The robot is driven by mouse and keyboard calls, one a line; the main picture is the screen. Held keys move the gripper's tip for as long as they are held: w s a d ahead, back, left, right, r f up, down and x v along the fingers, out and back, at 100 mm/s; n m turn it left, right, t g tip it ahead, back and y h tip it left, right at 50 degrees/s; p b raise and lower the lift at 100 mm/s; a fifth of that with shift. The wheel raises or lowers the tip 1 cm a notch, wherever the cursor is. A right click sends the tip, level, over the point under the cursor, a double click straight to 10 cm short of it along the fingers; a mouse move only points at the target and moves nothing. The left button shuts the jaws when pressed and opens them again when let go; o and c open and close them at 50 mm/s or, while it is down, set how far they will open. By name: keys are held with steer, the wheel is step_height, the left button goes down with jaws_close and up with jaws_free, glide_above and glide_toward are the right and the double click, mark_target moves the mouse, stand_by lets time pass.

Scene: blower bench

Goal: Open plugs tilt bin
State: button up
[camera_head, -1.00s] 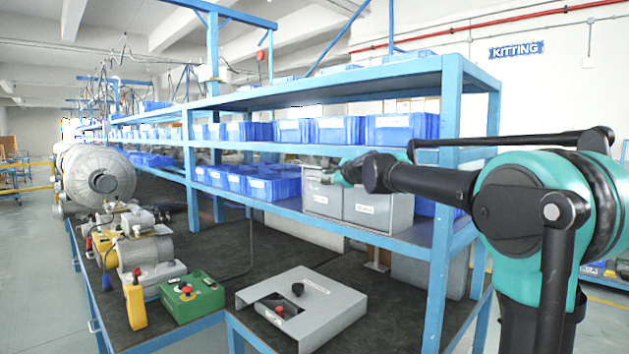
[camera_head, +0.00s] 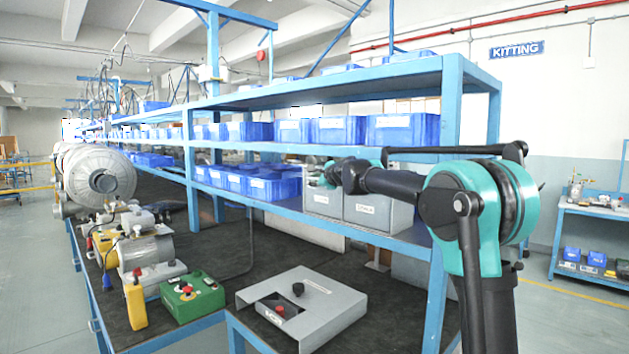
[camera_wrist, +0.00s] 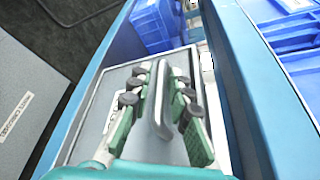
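My gripper (camera_head: 322,172) is at the top of the left bin, partly hidden by my arm. In the wrist view my gripper (camera_wrist: 160,105) has its fingers apart, one on each side of a grey handle-like bar (camera_wrist: 161,98). Narrow gaps show between the pads and the bar, with a grey bin face below.
Blue bins (camera_head: 248,182) stand left of the grey bins, and the upper shelf (camera_head: 330,92) is overhead. A blue shelf edge (camera_wrist: 240,80) runs close by my gripper. A grey box with a red button (camera_head: 300,305) and a green control box (camera_head: 192,297) sit on the bench.

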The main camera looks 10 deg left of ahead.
jaws_close()
steer(key=s+a+f+n+t, duration=0.1)
steer(key=s+a+f+n, duration=0.1)
steer(key=s+a+f, duration=0.2)
steer(key=shift+s+a+f, duration=0.35)
steer(key=shift+s+f, duration=0.15)
steer(key=shift+s, duration=0.55)
stand_by(0.5)
jaws_free()
